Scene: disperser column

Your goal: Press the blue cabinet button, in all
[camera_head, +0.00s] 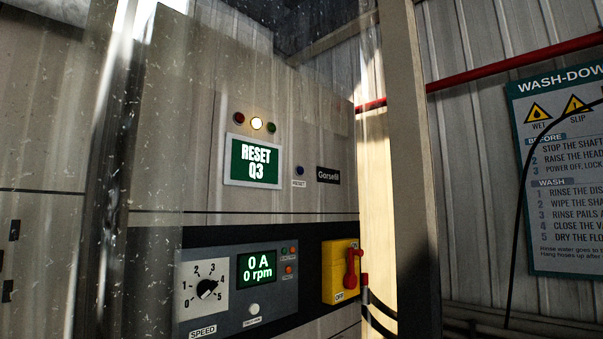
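The blue button (300,171) is small and round, on the upper grey cabinet (290,120), with a "RESET" label under it. Above the display is a row of three lamps: red, a lit yellow-white one (257,123), and green. Neither of my grippers is in the head view, and nothing touches the button.
Below is a panel with a speed dial (207,289), a "0 A 0 rpm" display (257,267) and a yellow switch box with a red handle (341,272). A grey post (412,150) stands right of the cabinet. A scratched transparent sheet crosses the left.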

